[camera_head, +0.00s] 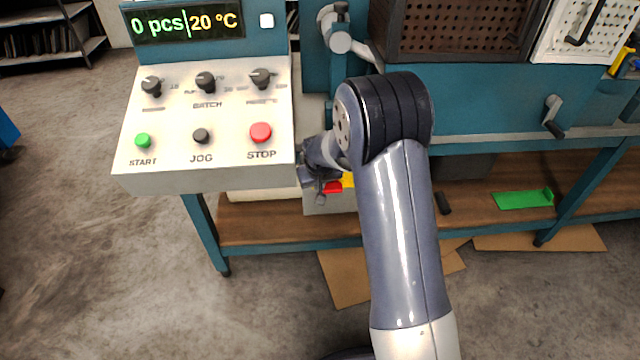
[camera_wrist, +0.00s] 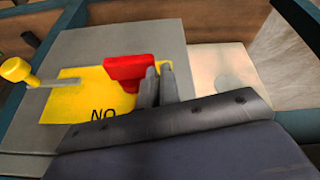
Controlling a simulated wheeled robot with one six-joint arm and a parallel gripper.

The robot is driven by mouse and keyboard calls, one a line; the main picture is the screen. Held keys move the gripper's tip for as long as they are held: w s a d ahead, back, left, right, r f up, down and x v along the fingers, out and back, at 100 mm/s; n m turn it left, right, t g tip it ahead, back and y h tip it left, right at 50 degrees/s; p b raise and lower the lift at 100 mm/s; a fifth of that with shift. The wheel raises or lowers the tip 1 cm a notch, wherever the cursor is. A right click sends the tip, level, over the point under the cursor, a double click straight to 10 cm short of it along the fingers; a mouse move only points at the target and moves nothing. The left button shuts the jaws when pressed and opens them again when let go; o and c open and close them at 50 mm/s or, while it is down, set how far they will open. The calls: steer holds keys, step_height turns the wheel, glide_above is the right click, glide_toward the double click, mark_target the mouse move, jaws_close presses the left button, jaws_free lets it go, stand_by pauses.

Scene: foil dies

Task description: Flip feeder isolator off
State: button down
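The isolator is a grey box with a yellow plate (camera_wrist: 75,88) and a red handle (camera_wrist: 128,72) in the wrist view. The letters "NO" show on the plate; the rest of the text is hidden by my gripper. In the head view the red handle (camera_head: 332,188) shows low under the control panel, partly behind my arm. My gripper (camera_wrist: 158,72) has its two dark fingers close together with only a thin gap. They are at the right end of the red handle, with the left finger overlapping it in view. I cannot tell whether they touch.
A yellow knob on a rod (camera_wrist: 18,70) sticks out left of the plate. The control panel (camera_head: 205,115) with knobs and buttons is above left of my gripper. A wooden shelf (camera_head: 480,205) holds a green piece (camera_head: 522,200). Cardboard lies on the floor below.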

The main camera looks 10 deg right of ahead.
steer(key=shift+s+f, duration=0.3)
steer(key=shift+f, duration=0.25)
steer(key=s+r, duration=0.2)
steer(key=s, duration=1)
steer(key=shift+a, duration=0.3)
steer(key=shift+w+r, duration=0.1)
